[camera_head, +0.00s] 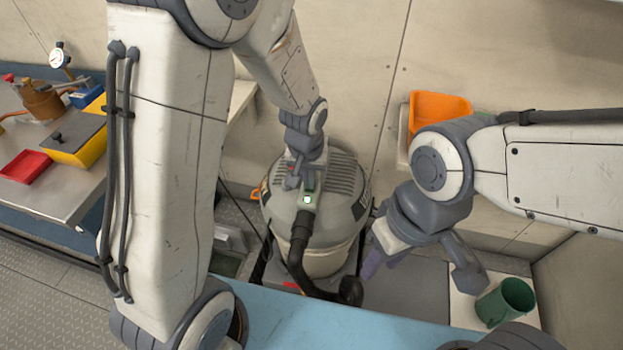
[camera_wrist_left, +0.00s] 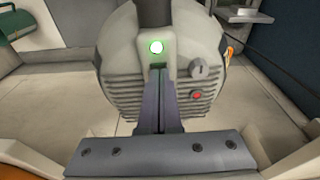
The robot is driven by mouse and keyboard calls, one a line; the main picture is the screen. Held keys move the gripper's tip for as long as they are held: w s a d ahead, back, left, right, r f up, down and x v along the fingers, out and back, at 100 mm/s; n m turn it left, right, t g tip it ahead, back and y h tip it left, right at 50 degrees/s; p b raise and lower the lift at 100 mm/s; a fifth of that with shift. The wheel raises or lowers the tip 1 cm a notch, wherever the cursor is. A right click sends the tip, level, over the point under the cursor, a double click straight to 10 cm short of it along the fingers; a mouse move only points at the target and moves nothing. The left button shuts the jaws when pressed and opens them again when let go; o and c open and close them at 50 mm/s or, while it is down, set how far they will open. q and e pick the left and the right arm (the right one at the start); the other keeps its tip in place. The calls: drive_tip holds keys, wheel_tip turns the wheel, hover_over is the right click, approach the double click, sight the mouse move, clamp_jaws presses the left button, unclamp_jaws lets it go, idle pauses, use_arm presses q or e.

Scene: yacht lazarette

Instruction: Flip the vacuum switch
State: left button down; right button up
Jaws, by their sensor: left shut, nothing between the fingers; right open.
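The vacuum (camera_head: 335,190) is a grey canister with a vented lid, standing on the floor in the middle of the head view. A small square glowing green (camera_head: 307,198) shows on the front of its lid; it also glows in the left wrist view (camera_wrist_left: 156,47). I cannot tell whether this is the switch or a lamp. My left gripper (camera_head: 294,182) is shut and empty, its tips (camera_wrist_left: 158,70) right by the green light; contact is unclear. My right gripper (camera_head: 420,272) is open and empty, right of the vacuum.
A black hose (camera_head: 300,255) runs down the vacuum's front. A green cup (camera_head: 505,301) stands at the lower right, near my right gripper. An orange bin (camera_head: 438,107) is against the back wall. A workbench with a red tray (camera_head: 25,166) and a yellow box (camera_head: 80,150) is at left.

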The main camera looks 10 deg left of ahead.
use_arm(q)
wheel_tip(320, 180, up, 5)
drive_tip(key=p, duration=0.4)
drive_tip(key=shift+f, duration=0.1)
wheel_tip(320, 180, up, 9)
drive_tip(key=s+d+r+m+g+h, duration=0.1)
drive_tip(key=s+d+m, duration=0.25)
drive_tip(key=s, duration=0.75)
drive_tip(key=s+d+r+m+g, duration=0.1)
drive_tip(key=s+d+m, duration=0.25)
drive_tip(key=s, duration=0.75)
drive_tip(key=w+a+f+n+y+p, duration=0.1)
drive_tip(key=w+a+n, duration=0.3)
drive_tip(key=w, duration=0.8)
drive_tip(key=w+a+f+n+p, duration=0.1)
drive_tip(key=w+a+f+n, duration=0.15)
drive_tip(key=w, duration=0.95)
drive_tip(key=shift+n, duration=0.25)
drive_tip(key=f, duration=0.8)
drive_tip(key=f+p, duration=0.1)
drive_tip(key=f, duration=0.3)
drive_tip(key=shift+a+f, duration=0.2)
drive_tip(key=shift+a, duration=0.05)
